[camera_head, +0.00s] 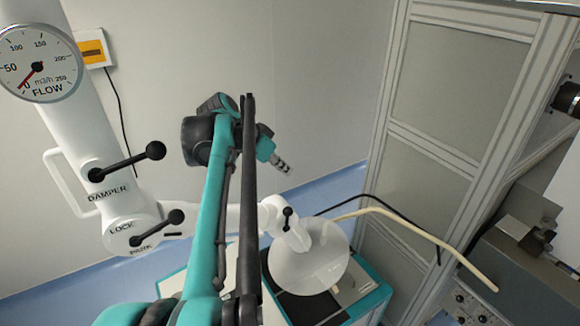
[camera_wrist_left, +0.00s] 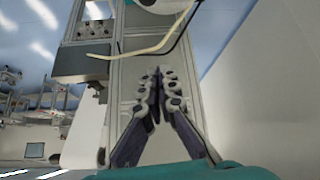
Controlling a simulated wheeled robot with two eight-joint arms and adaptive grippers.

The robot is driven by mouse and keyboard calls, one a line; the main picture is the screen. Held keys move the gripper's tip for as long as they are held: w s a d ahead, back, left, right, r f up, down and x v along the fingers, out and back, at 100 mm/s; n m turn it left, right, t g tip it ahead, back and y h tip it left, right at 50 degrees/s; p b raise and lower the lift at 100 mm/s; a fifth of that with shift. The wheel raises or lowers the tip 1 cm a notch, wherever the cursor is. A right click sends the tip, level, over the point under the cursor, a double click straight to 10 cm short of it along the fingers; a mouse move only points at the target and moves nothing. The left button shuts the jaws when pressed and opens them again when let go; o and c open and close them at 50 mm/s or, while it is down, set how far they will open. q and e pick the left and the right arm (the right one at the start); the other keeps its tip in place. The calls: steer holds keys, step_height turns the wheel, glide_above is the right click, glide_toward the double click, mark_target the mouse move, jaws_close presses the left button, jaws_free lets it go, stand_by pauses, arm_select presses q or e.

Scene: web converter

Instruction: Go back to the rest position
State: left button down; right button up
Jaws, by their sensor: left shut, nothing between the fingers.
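My left arm comes up through the middle of the head view, and my left gripper (camera_head: 283,166) is at its end, in front of the wall. In the left wrist view the two dark fingers of this gripper (camera_wrist_left: 158,72) meet at their tips, with nothing between them. The gripper touches nothing that I can see. My right gripper is in neither view.
A white extraction arm with a flow gauge (camera_head: 38,68), a damper lever (camera_head: 125,162) and a lock lever (camera_head: 158,228) stands at left. Its white hood (camera_head: 310,262) hangs over a teal-edged bench (camera_head: 368,304). A framed panel cabinet (camera_head: 440,90) and grey machine (camera_head: 530,265) stand at right.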

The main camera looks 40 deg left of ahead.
arm_select(q)
steer(key=s+d+f+b, duration=0.1)
steer(key=d+f+b, duration=0.7)
steer(key=f, duration=0.4)
steer(key=d+f+g+b, duration=0.1)
steer(key=d+f+b, duration=0.7)
steer(key=f, duration=0.4)
steer(key=shift+s+d+f+n+y+b, duration=0.3)
steer(key=shift+s+d+f+y+b, duration=0.05)
steer(key=shift+s+f+y+b, duration=0.1)
steer(key=c, duration=1.9)
jaws_free()
steer(key=shift+t+y, duration=0.25)
steer(key=shift+t, duration=0.05)
steer(key=s+d+f+b, duration=0.2)
steer(key=d+f+b, duration=0.2)
steer(key=f, duration=0.5)
steer(key=s+d+f+b, duration=0.2)
steer(key=d+f+b, duration=0.1)
steer(key=f+b, duration=0.4)
steer(key=s+d+f+b, duration=0.3)
steer(key=d+f+b, duration=0.1)
steer(key=f, duration=0.7)
steer(key=shift+s+d+b, duration=0.1)
steer(key=shift+d+b, duration=0.25)
steer(key=shift+b, duration=0.45)
steer(key=shift+c, duration=0.2)
steer(key=o, duration=0.3)
steer(key=shift+r, duration=0.1)
